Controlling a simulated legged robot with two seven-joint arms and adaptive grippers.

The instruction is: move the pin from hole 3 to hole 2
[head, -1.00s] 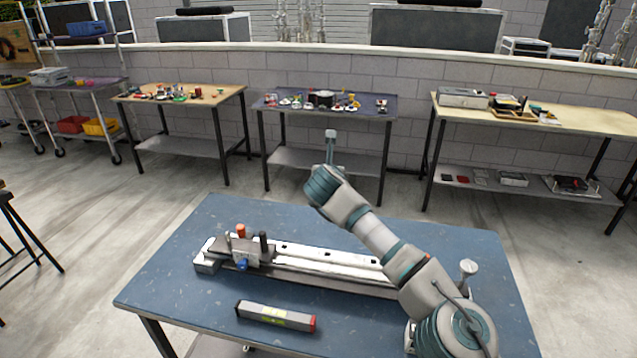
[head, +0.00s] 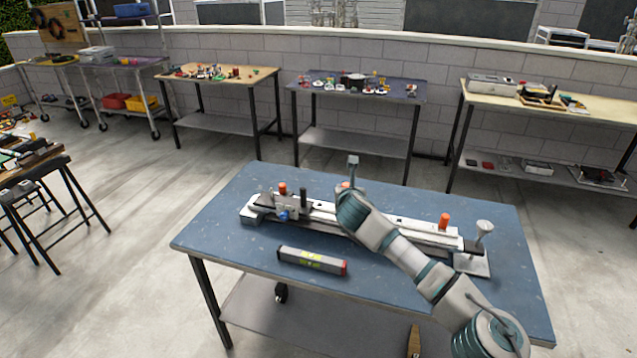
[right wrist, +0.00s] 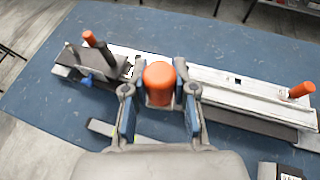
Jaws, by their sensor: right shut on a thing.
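A long white metal rail (head: 405,224) lies on the blue table. My right gripper (right wrist: 159,85) is shut on an orange-topped pin (right wrist: 159,78), held over the middle of the rail. In the head view, the orange top (head: 345,185) shows beside my wrist, which hides the fingers. I cannot tell whether the pin's lower end is in a hole. Another orange-topped pin (head: 444,220) stands near the rail's right end and also shows in the right wrist view (right wrist: 301,90). A square hole (right wrist: 238,80) is open between the two pins. My left gripper is not in view.
A carriage with a black handle (head: 303,196), an orange knob (head: 282,188) and a blue knob (head: 284,215) sits at the rail's left end. A grey bar with a red end (head: 312,261) lies in front of it. A grey post (head: 484,233) stands at the right.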

